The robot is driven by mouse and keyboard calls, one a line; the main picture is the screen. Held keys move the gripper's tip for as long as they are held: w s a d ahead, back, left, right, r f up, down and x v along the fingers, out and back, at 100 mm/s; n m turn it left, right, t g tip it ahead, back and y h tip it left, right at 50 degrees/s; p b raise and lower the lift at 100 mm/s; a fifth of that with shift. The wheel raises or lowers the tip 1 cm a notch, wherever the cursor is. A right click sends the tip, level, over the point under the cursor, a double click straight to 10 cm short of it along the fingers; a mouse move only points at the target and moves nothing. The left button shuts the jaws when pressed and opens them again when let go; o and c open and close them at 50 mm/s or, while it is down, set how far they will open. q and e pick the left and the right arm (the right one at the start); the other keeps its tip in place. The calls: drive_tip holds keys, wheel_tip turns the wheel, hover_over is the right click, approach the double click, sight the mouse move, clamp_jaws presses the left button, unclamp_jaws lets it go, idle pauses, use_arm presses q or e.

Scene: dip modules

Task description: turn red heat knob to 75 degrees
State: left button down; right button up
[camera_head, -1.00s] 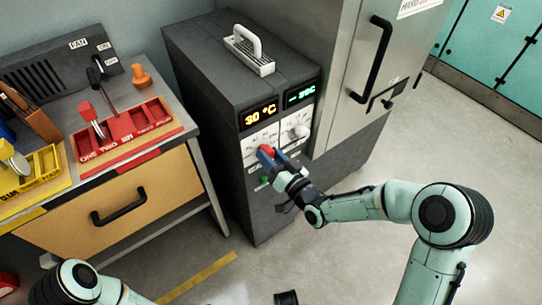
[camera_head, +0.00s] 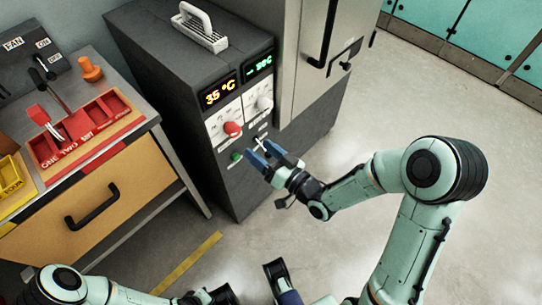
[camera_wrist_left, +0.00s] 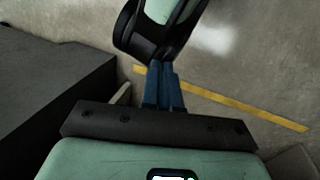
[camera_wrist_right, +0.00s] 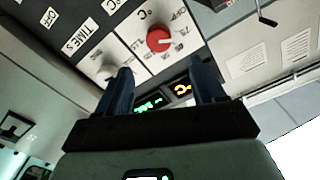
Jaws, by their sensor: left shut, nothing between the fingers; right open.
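The red heat knob (camera_head: 232,128) is on the front of the dark grey cabinet (camera_head: 170,75), below an amber display (camera_head: 219,92) reading 35 °C. In the right wrist view the red knob (camera_wrist_right: 158,39) sits on a white dial plate with a printed scale. My right gripper (camera_head: 265,155) is open and empty, to the right of and below the knob, apart from it. Its blue fingers (camera_wrist_right: 160,95) point toward the panel. My left gripper (camera_wrist_left: 162,85) is shut and empty, low over the floor near a dark and pale green arm part of mine.
A white knob (camera_head: 264,103) and a green display (camera_head: 258,64) are right of the red knob. A green button (camera_head: 236,155) is below. A drawer bench (camera_head: 110,190) with a red tray (camera_head: 80,130) stands left. The floor in front is mostly clear.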

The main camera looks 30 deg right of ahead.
use_arm(q)
drive_tip(key=shift+g, duration=0.5)
drive_tip(key=s+r+p, duration=0.1)
drive_tip(key=s+d+r, duration=0.1)
drive_tip(key=s, duration=0.1)
drive_tip(key=shift+d+r+p, duration=0.2)
drive_tip(key=shift+p, duration=0.2)
use_arm(e)
drive_tip(key=v, duration=0.3)
drive_tip(key=shift+s, duration=0.15)
